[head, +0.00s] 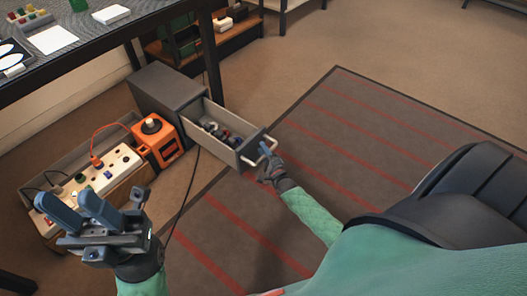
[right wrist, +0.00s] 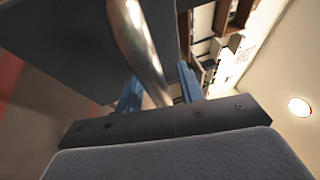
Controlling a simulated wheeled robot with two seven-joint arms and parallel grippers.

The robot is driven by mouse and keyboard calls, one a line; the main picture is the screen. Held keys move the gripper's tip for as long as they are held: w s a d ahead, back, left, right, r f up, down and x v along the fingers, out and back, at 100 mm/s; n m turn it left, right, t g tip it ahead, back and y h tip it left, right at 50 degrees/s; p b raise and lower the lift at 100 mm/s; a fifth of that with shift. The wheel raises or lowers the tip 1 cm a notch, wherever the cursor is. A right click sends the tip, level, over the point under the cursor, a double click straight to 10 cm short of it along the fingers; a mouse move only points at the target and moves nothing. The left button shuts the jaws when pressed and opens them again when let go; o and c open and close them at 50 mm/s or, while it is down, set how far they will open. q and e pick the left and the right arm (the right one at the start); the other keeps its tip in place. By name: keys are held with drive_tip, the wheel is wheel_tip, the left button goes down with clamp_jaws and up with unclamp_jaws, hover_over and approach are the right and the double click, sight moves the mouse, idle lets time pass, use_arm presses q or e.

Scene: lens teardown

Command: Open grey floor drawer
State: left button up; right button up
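The grey floor drawer unit (head: 165,90) stands on the floor, left of centre in the head view. Its drawer (head: 228,118) is pulled out toward the lower right, and small dark parts lie inside it. A pale bar handle (head: 258,153) is on the drawer front. My right gripper (head: 268,162) is at this handle. In the right wrist view the metal handle (right wrist: 140,45) passes between the blue fingers, which look closed around it; contact is partly hidden. My left gripper (head: 82,208) is raised at the lower left, empty, its two fingers apart.
An orange device (head: 157,140) and a white power strip (head: 105,180) in a low box are left of the drawer. A dark cable runs along the floor. A table (head: 95,55) overhangs the upper left. The red-striped mat (head: 350,130) has free room.

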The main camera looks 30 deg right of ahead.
drive_tip(key=s+f+p, duration=0.1)
drive_tip(key=s, duration=0.6)
drive_tip(key=shift+s+a+f+p, duration=0.2)
drive_tip(key=shift+s+f+p, duration=0.05)
drive_tip(key=shift+s+p, duration=0.15)
